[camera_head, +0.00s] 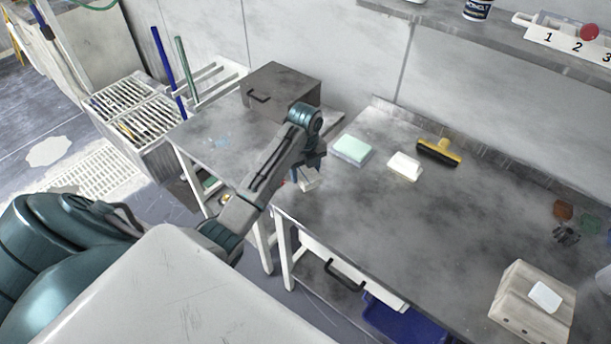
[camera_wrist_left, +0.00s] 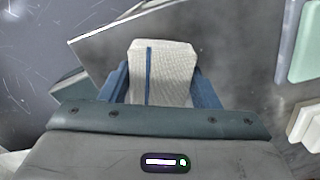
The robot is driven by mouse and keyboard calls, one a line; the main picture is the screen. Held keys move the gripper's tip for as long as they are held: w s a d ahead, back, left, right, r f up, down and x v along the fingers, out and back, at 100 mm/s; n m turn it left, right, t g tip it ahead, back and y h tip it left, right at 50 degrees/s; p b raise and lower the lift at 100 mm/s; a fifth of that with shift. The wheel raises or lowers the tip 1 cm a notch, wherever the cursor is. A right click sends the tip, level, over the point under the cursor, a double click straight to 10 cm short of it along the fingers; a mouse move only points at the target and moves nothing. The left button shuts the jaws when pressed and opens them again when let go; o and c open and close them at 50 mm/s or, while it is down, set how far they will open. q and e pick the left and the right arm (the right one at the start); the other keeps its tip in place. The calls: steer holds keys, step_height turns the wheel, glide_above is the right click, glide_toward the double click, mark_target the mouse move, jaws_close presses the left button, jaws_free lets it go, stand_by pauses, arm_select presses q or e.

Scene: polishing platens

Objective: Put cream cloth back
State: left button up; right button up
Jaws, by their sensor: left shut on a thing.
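The cream cloth (camera_wrist_left: 170,72), a folded pale ribbed piece with a dark blue stripe, sits between the blue fingers of my left gripper (camera_wrist_left: 161,88) in the wrist view. The gripper is shut on it. In the head view, my left gripper (camera_head: 305,174) and the cloth (camera_head: 308,182) are at the left end of the grey workbench (camera_head: 350,215), near its corner. I cannot tell how high the cloth is above the surface. My arm hides part of the gripper. My right gripper is not in view.
A mint green block (camera_head: 351,149), a white block (camera_head: 404,166) and a yellow-black squeegee (camera_head: 438,152) lie along the bench's back. A cream box (camera_head: 530,305) stands at right. A dark metal box (camera_head: 282,90) is on the side table. The bench's middle is clear.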

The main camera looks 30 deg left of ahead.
mark_target(306, 177)
arm_select(q)
steer(key=shift+w+a, duration=0.15)
steer(key=shift+w, duration=0.1)
steer(key=shift+f, duration=0.35)
step_height(306, 177, down, 2)
steer(key=shift+f+p, duration=0.1)
steer(key=shift+p, duration=0.5)
steer(key=shift+f, duration=0.35)
steer(key=shift+f, duration=0.15)
steer(key=o, duration=0.9)
